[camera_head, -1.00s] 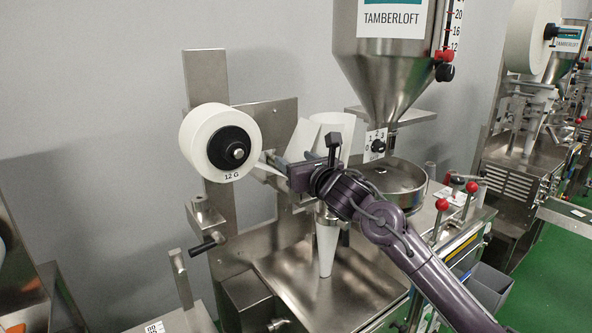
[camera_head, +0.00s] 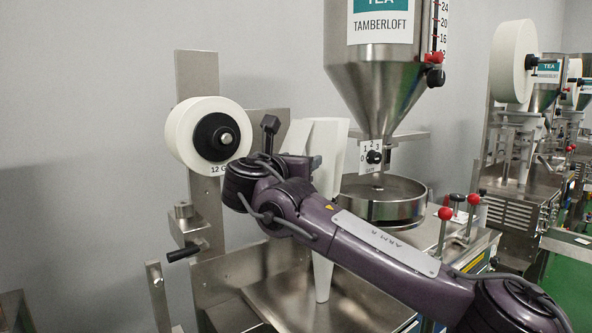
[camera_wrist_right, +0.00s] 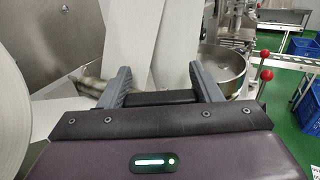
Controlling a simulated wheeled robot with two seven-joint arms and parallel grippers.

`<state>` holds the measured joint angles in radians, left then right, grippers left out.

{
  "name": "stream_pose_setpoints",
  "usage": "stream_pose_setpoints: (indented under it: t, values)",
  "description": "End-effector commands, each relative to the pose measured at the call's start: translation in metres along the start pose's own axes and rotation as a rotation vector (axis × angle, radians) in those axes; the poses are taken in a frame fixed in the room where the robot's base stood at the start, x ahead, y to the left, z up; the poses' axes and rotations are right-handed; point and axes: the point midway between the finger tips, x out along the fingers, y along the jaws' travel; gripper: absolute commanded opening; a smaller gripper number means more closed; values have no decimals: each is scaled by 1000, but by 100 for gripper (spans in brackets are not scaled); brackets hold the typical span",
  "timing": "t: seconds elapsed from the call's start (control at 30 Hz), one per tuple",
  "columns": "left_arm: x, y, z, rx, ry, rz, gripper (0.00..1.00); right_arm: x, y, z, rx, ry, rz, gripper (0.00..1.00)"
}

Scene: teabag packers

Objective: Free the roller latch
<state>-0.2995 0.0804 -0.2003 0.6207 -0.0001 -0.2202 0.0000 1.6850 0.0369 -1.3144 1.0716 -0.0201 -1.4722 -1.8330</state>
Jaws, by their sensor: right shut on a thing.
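A white paper roll (camera_head: 190,140) with a black hub is mounted on the machine's upright metal plate. White film (camera_head: 325,135) hangs beside it, narrowing to a tube below. My right gripper (camera_head: 314,161) is at the film, right of the roll, largely hidden by my own wrist. In the right wrist view its two grey fingers (camera_wrist_right: 160,75) stand apart, with a dark bar between their bases and the white film (camera_wrist_right: 135,40) beyond. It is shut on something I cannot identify. I cannot make out the roller latch. My left gripper is not in view.
A steel hopper (camera_head: 376,80) hangs over a round steel bowl (camera_head: 385,198) at the right. Red-knobbed levers (camera_head: 446,213) stand beyond the bowl. A black crank handle (camera_head: 182,252) sticks out below the roll. A similar machine (camera_head: 515,150) stands at the far right.

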Motion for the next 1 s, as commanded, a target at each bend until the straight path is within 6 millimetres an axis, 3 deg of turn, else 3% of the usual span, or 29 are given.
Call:
stream_pose_setpoints:
  t: [0.5, 1.0]
  values:
    - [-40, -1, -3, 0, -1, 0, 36, -8, -4, 2, -3, 3, -340, 35]
    - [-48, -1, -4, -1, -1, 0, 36, -9, -5, -2, -4, 4, -403, 35]
